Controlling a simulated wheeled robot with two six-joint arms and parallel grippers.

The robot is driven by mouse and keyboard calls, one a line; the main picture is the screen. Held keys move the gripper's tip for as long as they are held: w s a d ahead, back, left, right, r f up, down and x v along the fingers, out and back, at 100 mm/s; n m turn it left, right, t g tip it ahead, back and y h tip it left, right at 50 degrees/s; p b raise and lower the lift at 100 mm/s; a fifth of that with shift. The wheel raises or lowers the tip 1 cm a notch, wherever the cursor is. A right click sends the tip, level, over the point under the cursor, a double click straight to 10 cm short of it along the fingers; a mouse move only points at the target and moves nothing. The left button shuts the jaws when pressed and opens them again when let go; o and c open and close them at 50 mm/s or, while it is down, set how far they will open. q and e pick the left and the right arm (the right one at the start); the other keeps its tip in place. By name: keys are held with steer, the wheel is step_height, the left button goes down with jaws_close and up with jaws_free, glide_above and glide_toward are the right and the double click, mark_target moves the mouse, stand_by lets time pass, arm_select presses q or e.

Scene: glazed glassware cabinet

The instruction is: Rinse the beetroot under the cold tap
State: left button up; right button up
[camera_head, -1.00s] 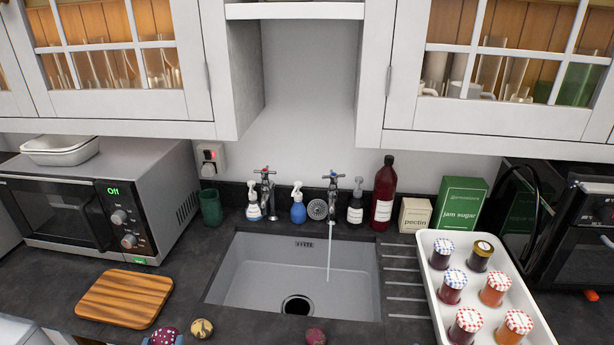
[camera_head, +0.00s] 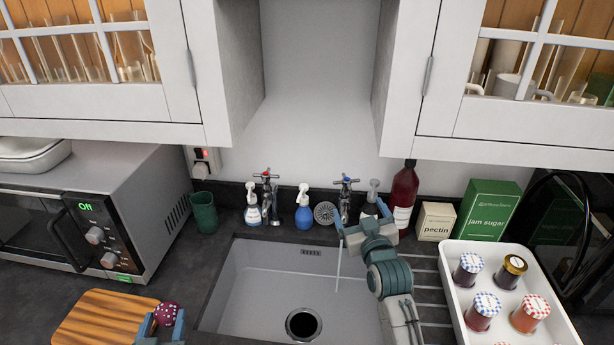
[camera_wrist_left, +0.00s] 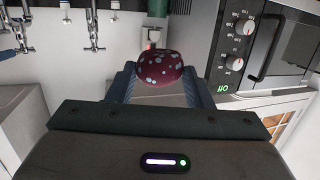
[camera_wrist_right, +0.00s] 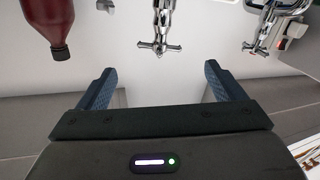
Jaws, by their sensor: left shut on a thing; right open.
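A round dark red thing with pale spots, apparently the beetroot (camera_head: 166,314), is in my left gripper (camera_head: 166,326) at the bottom left of the head view, beside the wooden board. In the left wrist view the beetroot (camera_wrist_left: 160,68) sits between the shut fingers. The cold tap (camera_head: 346,190), with a blue-marked cross handle, stands behind the sink (camera_head: 262,280). A thin water stream (camera_head: 338,268) falls into the sink. My right gripper (camera_head: 364,220) is open and empty in front of the cold tap, which shows ahead between its fingers in the right wrist view (camera_wrist_right: 160,45).
The hot tap (camera_head: 266,190), spray bottles (camera_head: 303,212), a green cup (camera_head: 203,212) and a dark red bottle (camera_head: 402,195) line the back. A white jar tray (camera_head: 505,338) stands right; a microwave (camera_head: 130,205) and wooden board (camera_head: 95,318) are left. Cabinets overhang above.

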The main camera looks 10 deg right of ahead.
mark_target(348, 184)
arm_select(q)
steer(key=r+p, duration=0.2)
steer(key=r, duration=0.1)
steer(key=r+p, duration=0.1)
steer(key=shift+s+r+p, duration=0.15)
steer(key=shift+s+p, duration=0.1)
steer(key=shift+p, duration=0.15)
arm_select(e)
steer(key=w, duration=0.9)
steer(key=shift+w+r, duration=0.15)
steer(key=shift+r, duration=0.1)
arm_select(q)
steer(key=shift+s+r, duration=0.1)
steer(key=shift+r, duration=0.05)
arm_select(e)
steer(key=shift+w, duration=0.25)
steer(key=shift+w+r, duration=0.15)
arm_select(q)
steer(key=shift+s+r, duration=0.2)
steer(key=shift+s, duration=0.1)
steer(key=shift+w, duration=0.15)
arm_select(e)
steer(key=shift+w, duration=0.2)
arm_select(q)
steer(key=shift+f, duration=0.1)
arm_select(e)
steer(key=c, duration=1)
